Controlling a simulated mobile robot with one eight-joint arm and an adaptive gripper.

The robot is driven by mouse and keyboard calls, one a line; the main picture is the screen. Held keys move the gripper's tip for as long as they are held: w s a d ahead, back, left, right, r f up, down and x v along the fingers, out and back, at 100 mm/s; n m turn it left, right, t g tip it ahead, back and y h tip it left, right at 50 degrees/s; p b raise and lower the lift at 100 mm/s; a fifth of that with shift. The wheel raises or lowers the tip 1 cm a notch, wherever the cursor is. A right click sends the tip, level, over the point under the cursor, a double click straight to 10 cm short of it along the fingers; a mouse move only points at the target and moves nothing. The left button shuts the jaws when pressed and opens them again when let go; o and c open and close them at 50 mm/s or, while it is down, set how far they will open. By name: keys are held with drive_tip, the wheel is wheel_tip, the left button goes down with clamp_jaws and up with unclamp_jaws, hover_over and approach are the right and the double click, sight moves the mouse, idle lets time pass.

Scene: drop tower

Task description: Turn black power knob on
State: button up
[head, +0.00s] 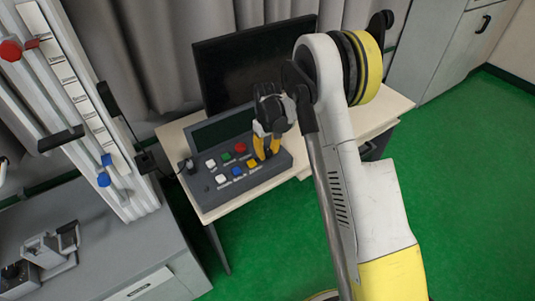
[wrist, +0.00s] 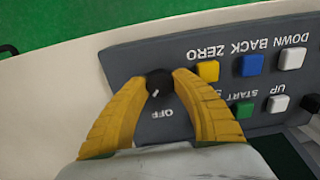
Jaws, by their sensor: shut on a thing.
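The black power knob (wrist: 158,82) sits on the grey control panel (wrist: 122,62), which also shows in the head view (head: 220,195). A small white mark on the knob shows near its lower edge in the wrist view. The word OFF is printed on the panel just below the knob there; any other label beside it is hidden. My gripper (wrist: 160,84) has its two yellow fingers closed on the knob from both sides. In the head view my gripper (head: 267,156) reaches down to the panel's right end and hides the knob.
Yellow (wrist: 208,71), blue (wrist: 249,64), green (wrist: 243,110) and white buttons lie close beside the right finger. A dark monitor (head: 240,65) stands behind the panel on the pale desk (head: 385,108). A tall scaled tower (head: 90,110) stands at the left. Green floor is free at the right.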

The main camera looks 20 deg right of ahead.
sight(267, 151)
drive_tip(key=m+b, duration=0.1)
drive_tip(key=m, duration=0.3)
drive_tip(key=shift+m, duration=0.3)
drive_tip(key=m, duration=0.4)
drive_tip(key=shift+m, duration=0.3)
drive_tip(key=o, duration=1.2)
drive_tip(key=shift+o, duration=0.2)
wheel_tip(267, 151, up, 12)
